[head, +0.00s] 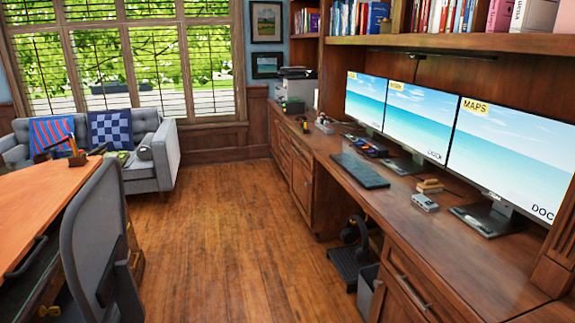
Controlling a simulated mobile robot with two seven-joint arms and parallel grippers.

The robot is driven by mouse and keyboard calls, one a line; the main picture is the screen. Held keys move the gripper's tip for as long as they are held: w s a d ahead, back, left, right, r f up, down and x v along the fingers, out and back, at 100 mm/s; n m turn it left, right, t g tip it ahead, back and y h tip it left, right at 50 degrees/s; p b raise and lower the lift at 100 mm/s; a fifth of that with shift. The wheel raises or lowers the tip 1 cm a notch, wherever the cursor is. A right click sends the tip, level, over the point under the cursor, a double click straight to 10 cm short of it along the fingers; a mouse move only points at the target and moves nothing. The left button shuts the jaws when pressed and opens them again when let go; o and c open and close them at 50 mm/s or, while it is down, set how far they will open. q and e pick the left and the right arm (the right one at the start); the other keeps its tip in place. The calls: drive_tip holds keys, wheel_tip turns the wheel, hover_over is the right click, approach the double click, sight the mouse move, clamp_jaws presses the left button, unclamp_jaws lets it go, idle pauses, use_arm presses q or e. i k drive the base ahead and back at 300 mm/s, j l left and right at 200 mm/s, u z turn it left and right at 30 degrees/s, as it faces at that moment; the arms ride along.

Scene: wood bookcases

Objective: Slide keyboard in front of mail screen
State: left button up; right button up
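A dark flat keyboard (360,171) lies on the long wooden counter (455,240), near its front edge. Three screens stand in a row along the back of the counter. The right screen (510,150) has a yellow label reading MAPS. The middle screen (415,118) and the left screen (366,98) also have yellow labels, too small to read surely, so I cannot tell which is the mail screen. The keyboard is in front and to the left of the middle screen's stand (405,166). Neither of my grippers is in view.
Small dark items (367,146) lie behind the keyboard. A grey box-like object (425,202) and a small tan stack (430,186) sit to its right. A grey chair (95,240) and orange-topped desk (40,205) stand at left. The wooden floor (225,240) between is clear.

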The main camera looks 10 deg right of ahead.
sight(365, 177)
drive_tip(key=i+j+z, duration=0.15)
drive_tip(key=i, duration=1)
drive_tip(key=i+j+z, duration=0.15)
drive_tip(key=i+z, duration=0.25)
drive_tip(key=i+j+z, duration=0.75)
drive_tip(key=i, duration=0.2)
drive_tip(key=i+j+z, duration=0.4)
drive_tip(key=k+j, duration=0.05)
